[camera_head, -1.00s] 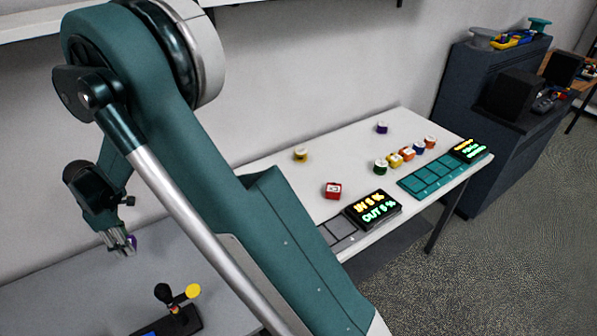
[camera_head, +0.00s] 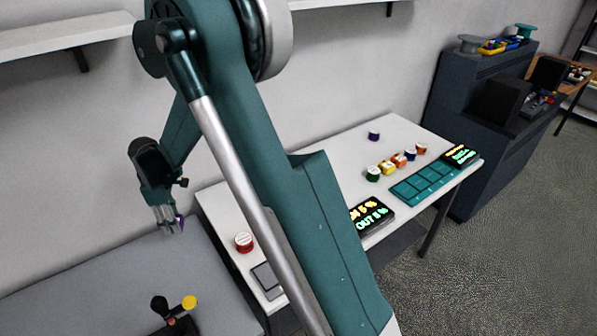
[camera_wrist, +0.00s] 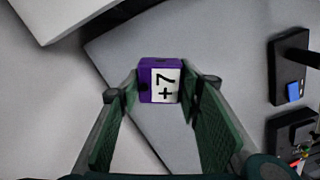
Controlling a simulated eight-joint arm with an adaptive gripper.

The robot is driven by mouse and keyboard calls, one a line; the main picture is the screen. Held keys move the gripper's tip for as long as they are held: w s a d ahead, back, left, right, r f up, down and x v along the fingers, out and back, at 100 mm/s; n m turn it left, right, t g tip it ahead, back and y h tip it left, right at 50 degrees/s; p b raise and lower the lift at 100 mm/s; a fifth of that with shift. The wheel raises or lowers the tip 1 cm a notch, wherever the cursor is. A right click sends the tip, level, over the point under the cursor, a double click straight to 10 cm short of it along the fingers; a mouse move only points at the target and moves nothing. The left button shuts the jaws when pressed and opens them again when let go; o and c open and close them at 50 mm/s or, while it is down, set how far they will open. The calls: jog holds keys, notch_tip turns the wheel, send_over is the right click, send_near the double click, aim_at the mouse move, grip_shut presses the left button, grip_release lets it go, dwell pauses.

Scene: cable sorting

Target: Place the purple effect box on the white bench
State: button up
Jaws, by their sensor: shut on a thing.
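The purple effect box (camera_wrist: 161,79), with a white "+7" label, is between the fingertips of my gripper (camera_wrist: 160,90) in the wrist view. In the head view my gripper (camera_head: 168,222) hangs at the left, fingers down and shut on the box, of which only a purple sliver (camera_head: 180,222) shows. It is in the air, left of the white bench's near left end in the picture. The white bench (camera_head: 405,130) runs across the middle and right. My arm hides part of its top.
A grey surface (camera_head: 60,290) lies below left, with a dark stand with black and yellow knobs (camera_head: 180,322). On the bench are a red piece (camera_head: 243,242), a display (camera_head: 371,216), a teal grid (camera_head: 424,181), several small coloured pieces and another purple piece (camera_head: 374,135).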

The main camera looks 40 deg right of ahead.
jog(key=d, duration=0.4)
jog(key=s+d+r+m, duration=0.1)
jog(key=d, duration=0.3)
jog(key=d+r+m+p, duration=0.1)
jog(key=d, duration=0.3)
jog(key=shift+s+d+r, duration=0.1)
jog(key=shift+s+d, duration=0.1)
jog(key=shift+s, duration=0.15)
jog(key=s+d+r+m+p, duration=0.1)
jog(key=s+d+r+m, duration=0.1)
jog(key=s+d, duration=0.4)
jog(key=s+d+r+m+p, duration=0.1)
jog(key=s+d, duration=0.5)
jog(key=d, duration=0.9)
jog(key=s+d+r+m+p, duration=0.2)
jog(key=s+d, duration=0.3)
jog(key=d, duration=0.6)
jog(key=shift+s+r+m, duration=0.35)
jog(key=shift+s+m, duration=0.05)
jog(key=shift+m, duration=0.4)
jog(key=shift+d+f, duration=0.1)
jog(key=shift+f, duration=2.85)
jog(key=shift+f, duration=2.05)
jog(key=shift+f+b, duration=0.15)
jog(key=shift+b, duration=0.25)
